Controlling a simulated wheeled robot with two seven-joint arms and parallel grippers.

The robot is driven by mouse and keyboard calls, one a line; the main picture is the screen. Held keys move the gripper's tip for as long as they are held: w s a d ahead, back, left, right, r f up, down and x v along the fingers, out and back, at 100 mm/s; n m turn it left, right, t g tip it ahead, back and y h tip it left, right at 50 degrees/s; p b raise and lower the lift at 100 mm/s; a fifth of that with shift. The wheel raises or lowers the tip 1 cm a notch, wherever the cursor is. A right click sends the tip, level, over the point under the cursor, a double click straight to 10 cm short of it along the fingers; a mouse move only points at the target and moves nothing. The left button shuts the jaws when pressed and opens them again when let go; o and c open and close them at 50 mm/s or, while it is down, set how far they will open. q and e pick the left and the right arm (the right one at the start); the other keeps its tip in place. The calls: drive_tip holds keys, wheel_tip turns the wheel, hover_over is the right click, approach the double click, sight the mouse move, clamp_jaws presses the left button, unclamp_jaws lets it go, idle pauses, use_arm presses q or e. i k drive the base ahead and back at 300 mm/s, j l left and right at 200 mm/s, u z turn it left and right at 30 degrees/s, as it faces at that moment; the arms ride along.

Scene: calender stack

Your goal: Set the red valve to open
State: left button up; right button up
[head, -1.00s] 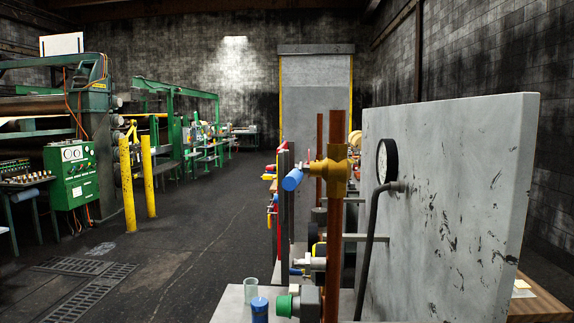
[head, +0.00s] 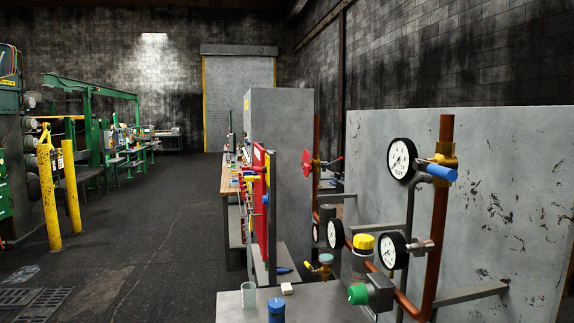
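A red handwheel (head: 306,162) shows beside the farther copper pipe (head: 316,180), seen nearly edge-on, left of the grey panel. I cannot tell which of these is the red valve, or whether either is set open. Neither of my grippers is in view.
A grey panel (head: 500,190) carries round gauges and a brass valve with a blue handle (head: 442,172) on the near copper pipe. A grey bench top (head: 320,305) holds a clear cup (head: 248,295) and a blue-capped item (head: 276,310). The floor (head: 165,240) at left is open.

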sight(305, 163)
drive_tip(key=k+j, duration=0.1)
drive_tip(key=k, duration=0.6)
drive_tip(key=z, duration=2.4)
drive_tip(key=k+j, duration=0.15)
drive_tip(key=j, duration=0.3)
drive_tip(key=k+j, duration=0.15)
drive_tip(key=j, duration=0.3)
drive_tip(key=k+j, duration=0.2)
drive_tip(key=j, duration=0.25)
drive_tip(key=k+j, duration=0.15)
drive_tip(key=j, duration=0.3)
drive_tip(key=k+j, duration=0.15)
drive_tip(key=j, duration=0.25)
drive_tip(key=k+j, duration=0.15)
drive_tip(key=j, duration=0.3)
drive_tip(key=k+j, duration=0.15)
drive_tip(key=j, duration=0.3)
drive_tip(key=k+j, duration=0.15)
drive_tip(key=j, duration=0.3)
